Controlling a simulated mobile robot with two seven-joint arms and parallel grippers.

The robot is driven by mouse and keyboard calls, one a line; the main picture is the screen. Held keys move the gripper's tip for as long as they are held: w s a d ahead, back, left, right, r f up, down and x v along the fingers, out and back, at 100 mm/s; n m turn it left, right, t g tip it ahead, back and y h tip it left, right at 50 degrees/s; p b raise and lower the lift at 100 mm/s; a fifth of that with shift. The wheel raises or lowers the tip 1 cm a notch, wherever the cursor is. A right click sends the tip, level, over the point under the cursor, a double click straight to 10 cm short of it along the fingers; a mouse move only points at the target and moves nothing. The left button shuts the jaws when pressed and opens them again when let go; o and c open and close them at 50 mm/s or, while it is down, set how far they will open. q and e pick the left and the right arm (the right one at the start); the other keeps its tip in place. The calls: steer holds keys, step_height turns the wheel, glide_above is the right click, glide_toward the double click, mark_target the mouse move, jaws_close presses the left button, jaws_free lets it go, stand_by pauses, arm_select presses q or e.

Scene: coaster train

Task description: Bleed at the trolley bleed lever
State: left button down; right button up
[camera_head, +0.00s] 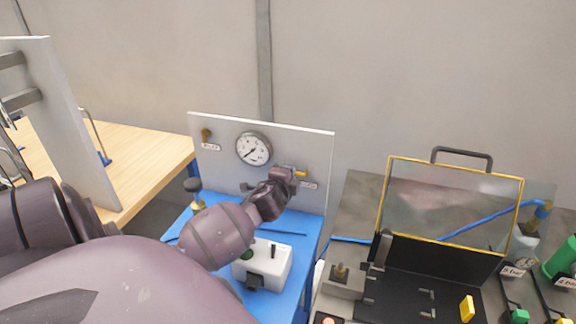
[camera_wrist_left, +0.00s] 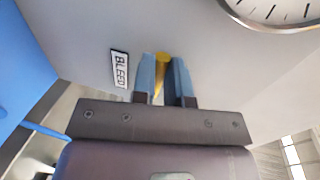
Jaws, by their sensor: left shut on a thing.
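The bleed lever (camera_wrist_left: 162,62) is yellow and sits between the two fingers of my left gripper (camera_wrist_left: 164,75) in the left wrist view. The fingers are shut on it. A white label reading BLEED (camera_wrist_left: 119,68) is beside the lever. In the head view my left gripper (camera_head: 290,177) reaches the right part of the upright grey panel (camera_head: 230,185), and the yellow lever (camera_head: 301,173) shows just past the fingertips. The lever's base is mostly hidden by the gripper. My right gripper is not in view.
A round gauge (camera_head: 253,149) is on the panel, with a brass fitting (camera_head: 206,134) to its left. A white box (camera_head: 262,266) stands on the blue trolley top (camera_head: 308,258). A yellow-framed clear cover (camera_head: 452,207) stands raised at right. A wooden bench (camera_head: 150,160) is at left.

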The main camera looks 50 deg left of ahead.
arm_select(q)
steer(key=shift+f, duration=0.1)
steer(key=c, duration=1.1)
jaws_free()
steer(key=shift+s, duration=0.1)
steer(key=b+v, duration=0.1)
steer(key=v, duration=0.9)
steer(key=shift+s+d, duration=0.2)
steer(key=shift+s, duration=0.1)
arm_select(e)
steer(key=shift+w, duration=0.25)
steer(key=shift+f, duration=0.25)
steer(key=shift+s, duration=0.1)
